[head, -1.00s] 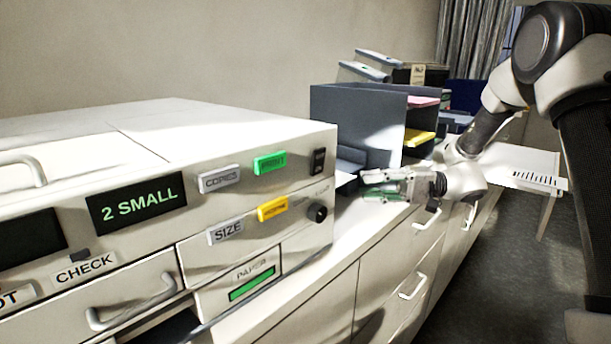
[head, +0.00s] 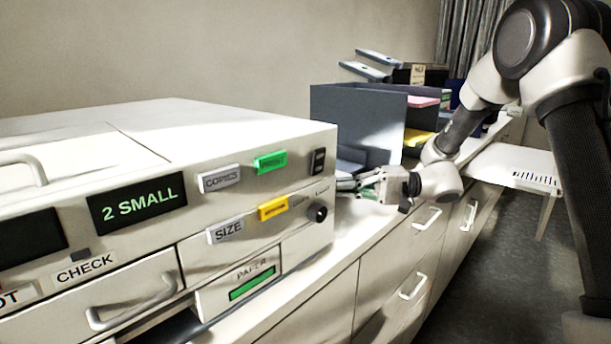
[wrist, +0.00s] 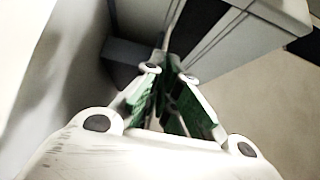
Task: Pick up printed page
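My gripper (head: 350,183) reaches in beside the right end of the white copier (head: 240,140), low over the counter. Its fingertips are partly hidden behind the copier's edge in the head view. In the wrist view, the two fingers with green pads (wrist: 166,75) stand apart with a narrow gap, and I see nothing clearly held between them. I cannot make out the printed page for certain in either current view; the copier's side and my fingers cover the spot where a pale sheet edge showed earlier. The copier's display reads "2 SMALL".
A grey paper sorter (head: 360,118) with pink and yellow sheets stands close behind my gripper. The counter front has drawers with handles (head: 413,287). A white table (head: 510,165) stands at the right, with open floor before it.

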